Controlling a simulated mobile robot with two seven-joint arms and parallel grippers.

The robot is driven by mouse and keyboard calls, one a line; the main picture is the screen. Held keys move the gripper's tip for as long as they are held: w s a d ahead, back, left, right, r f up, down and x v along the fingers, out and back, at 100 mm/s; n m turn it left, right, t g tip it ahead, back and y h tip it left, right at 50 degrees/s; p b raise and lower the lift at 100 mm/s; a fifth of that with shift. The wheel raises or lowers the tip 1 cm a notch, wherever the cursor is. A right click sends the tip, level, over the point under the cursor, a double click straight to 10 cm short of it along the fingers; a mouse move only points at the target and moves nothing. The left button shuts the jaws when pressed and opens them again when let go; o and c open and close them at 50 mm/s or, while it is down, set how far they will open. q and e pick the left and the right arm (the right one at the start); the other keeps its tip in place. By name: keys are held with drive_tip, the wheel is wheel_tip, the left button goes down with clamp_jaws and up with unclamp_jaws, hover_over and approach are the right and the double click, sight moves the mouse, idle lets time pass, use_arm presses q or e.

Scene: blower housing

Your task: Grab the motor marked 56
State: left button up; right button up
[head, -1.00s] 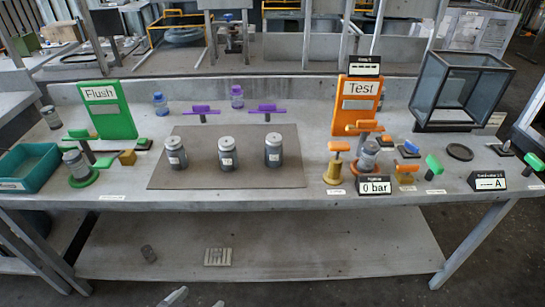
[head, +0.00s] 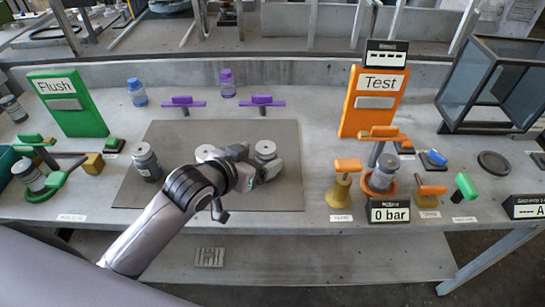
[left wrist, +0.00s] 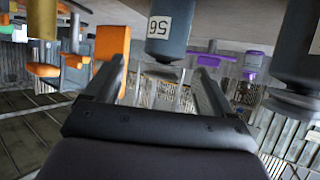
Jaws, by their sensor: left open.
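Three grey motors with pale labels stand on the dark mat (head: 225,195). The motor marked 56 (left wrist: 165,28) shows upside down in the left wrist view, its label facing my gripper. It fits the right-hand motor on the mat (head: 265,148) in the head view, partly covered by my gripper. The left motor (head: 147,163) stands clear; the middle one (head: 205,152) is mostly hidden by my arm. My left gripper (head: 268,172) is open, its fingers (left wrist: 163,75) to either side of motor 56 in the wrist view; no contact is visible. My right gripper is not in view.
Another motor (head: 383,173) stands in the orange-ringed Test station and one (head: 30,176) at the green Flush station. Purple-handled fixtures (head: 262,101) and bottles (head: 227,85) stand behind the mat. A glass case (head: 488,85) is at right. The mat's front is mostly clear.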

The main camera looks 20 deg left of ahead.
use_arm(q)
drive_tip(key=shift+a+x, duration=0.1)
drive_tip(key=shift+x, duration=1.5)
drive_tip(key=shift+a+x, duration=0.15)
drive_tip(key=shift+x, duration=1.4)
drive_tip(key=shift+f, duration=0.2)
drive_tip(key=c, duration=1.3)
drive_tip(key=shift+r, duration=0.15)
